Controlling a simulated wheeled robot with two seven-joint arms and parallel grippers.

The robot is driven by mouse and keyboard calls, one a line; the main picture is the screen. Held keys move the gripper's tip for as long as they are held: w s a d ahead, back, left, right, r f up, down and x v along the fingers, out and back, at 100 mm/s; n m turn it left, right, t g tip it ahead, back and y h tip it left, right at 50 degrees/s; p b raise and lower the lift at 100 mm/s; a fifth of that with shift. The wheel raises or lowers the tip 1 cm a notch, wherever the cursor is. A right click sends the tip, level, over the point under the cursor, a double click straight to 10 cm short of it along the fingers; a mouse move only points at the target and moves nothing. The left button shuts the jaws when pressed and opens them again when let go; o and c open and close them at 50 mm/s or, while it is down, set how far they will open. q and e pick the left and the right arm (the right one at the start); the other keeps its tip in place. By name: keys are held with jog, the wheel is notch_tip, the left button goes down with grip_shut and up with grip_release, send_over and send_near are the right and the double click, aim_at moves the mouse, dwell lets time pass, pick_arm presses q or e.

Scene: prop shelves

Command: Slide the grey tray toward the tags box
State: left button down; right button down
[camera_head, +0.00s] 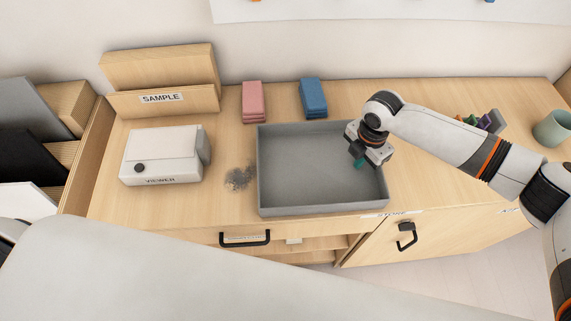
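The grey tray (320,209) is a shallow open rectangular tray on the wooden counter, near its front edge. Its inside looks empty apart from my gripper's overlap. My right gripper (360,161) is at the tray's right wall, pointing down, with a small teal part showing at its tip. It covers part of that wall. Whether its fingers are closed on the wall or only touch it I cannot tell. I can read no box labelled tags. A wooden box labelled SAMPLE (160,100) stands at the back left. My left gripper is out of view.
A white VIEWER box (161,157) stands left of the tray, with a dark smudge (238,178) between them. Pink (253,102) and blue (313,98) stacks lie behind the tray. A green cup (553,128) stands far right. Drawer handles are below the counter's front edge.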

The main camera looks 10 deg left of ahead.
aim_at(408, 167)
jog(key=shift+w+d+f+p, duration=0.2)
jog(key=shift+w+d, duration=0.1)
jog(key=shift+d, duration=1.15)
jog(key=shift+w+d+f+p, duration=0.15)
jog(key=shift+w+d+f, duration=0.15)
jog(key=shift+d, duration=1.1)
jog(key=shift+w+d+f+p, duration=0.15)
jog(key=shift+w+d, duration=0.2)
jog(key=shift+d, duration=1.1)
jog(key=shift+w+d, duration=0.3)
jog(key=shift+d, duration=0.7)
jog(key=shift+w+d, duration=0.35)
jog(key=shift+d, duration=0.6)
jog(key=shift+w+d, duration=0.3)
jog(key=shift+d, duration=0.8)
jog(key=shift+s+a+p, duration=0.2)
jog(key=shift+a+p, duration=0.2)
jog(key=shift+a, duration=0.3)
jog(key=shift+w+a+r+p, duration=0.15)
jog(key=shift+a+r+p, duration=0.1)
jog(key=shift+r+p, duration=0.55)
jog(key=shift+w+r+p, duration=0.2)
jog(key=shift+r+p, duration=0.5)
jog(key=shift+r, duration=0.05)
notch_tip(408, 167, up, 6)
jog(key=p, duration=0.5)
